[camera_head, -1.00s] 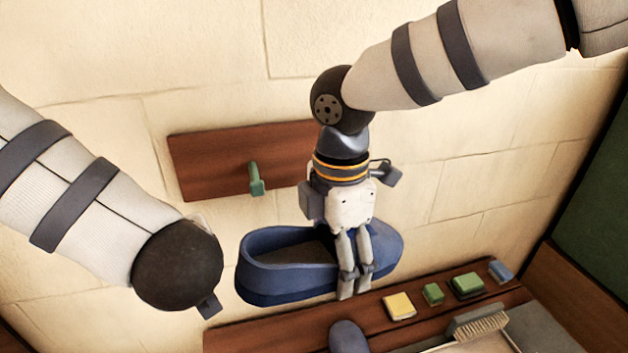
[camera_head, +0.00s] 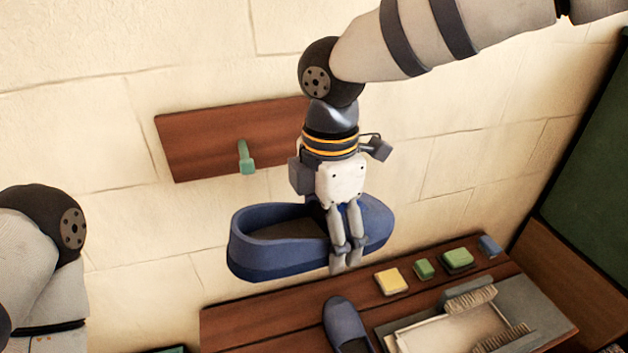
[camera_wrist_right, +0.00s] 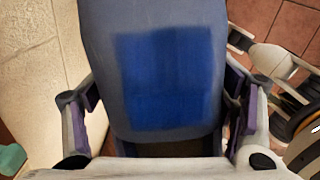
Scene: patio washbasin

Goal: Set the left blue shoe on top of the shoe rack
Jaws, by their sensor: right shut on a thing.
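A blue shoe (camera_head: 275,262) hangs in the air in front of the wall, its open heel end toward the left in the head view. My right gripper (camera_head: 346,258) is shut on it near the toe half, fingers pointing down. In the right wrist view the shoe (camera_wrist_right: 165,30) fills the space between the fingers, with a brighter blue patch. Below is a brown slatted wooden top (camera_head: 262,325), which looks like the shoe rack's. A second blue shoe (camera_head: 344,322) stands on it. The held shoe appears above this top; the exact gap is unclear. My left gripper is out of view.
Yellow (camera_head: 390,282) and green (camera_head: 457,259) blocks lie along the back edge of the top. A grey tray (camera_head: 450,335) with brushes sits at its right. A wall board with a green peg (camera_head: 245,157) is behind. The top's left part is clear.

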